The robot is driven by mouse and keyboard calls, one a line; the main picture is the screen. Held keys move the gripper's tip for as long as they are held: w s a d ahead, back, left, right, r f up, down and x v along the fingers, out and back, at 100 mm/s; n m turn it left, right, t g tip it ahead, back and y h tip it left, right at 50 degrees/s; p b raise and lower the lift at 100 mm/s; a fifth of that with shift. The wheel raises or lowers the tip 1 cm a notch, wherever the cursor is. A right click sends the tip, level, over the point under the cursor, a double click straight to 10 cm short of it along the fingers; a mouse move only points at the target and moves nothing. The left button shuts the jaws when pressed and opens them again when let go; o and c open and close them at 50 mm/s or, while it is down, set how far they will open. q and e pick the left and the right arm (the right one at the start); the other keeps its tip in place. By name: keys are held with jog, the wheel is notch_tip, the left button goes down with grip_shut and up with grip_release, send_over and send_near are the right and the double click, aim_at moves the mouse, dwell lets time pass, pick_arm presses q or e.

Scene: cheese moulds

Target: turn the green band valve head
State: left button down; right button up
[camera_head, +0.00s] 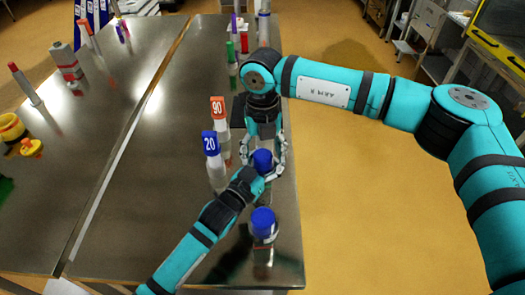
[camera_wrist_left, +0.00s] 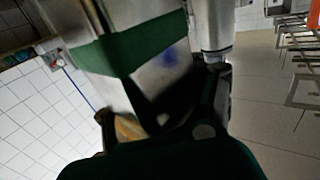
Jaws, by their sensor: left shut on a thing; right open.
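In the left wrist view, a metallic body with a wide green band (camera_wrist_left: 145,42), the green band valve head, fills the space before my left gripper (camera_wrist_left: 160,118). In the head view, a blue-topped piece (camera_head: 263,158) sits where both my grippers meet. My left gripper (camera_head: 262,175) reaches it from the lower left and is shut on it. My right gripper (camera_head: 264,148) comes from above, open, with its fingers on either side of the blue top. The green band is hidden in the head view.
Another blue-topped piece (camera_head: 263,224) stands nearer on the metal table (camera_head: 120,215). Bottles with a blue "20" tag (camera_head: 211,144) and a red "90" tag (camera_head: 218,108) stand close left of the grippers. Yellow pieces (camera_head: 14,128) lie far left. The table's middle is clear.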

jog(key=c, duration=1.2)
jog(key=shift+n, duration=0.3)
jog(key=n, duration=0.3)
jog(key=shift+n, duration=1.9)
jog(key=o, duration=1.2)
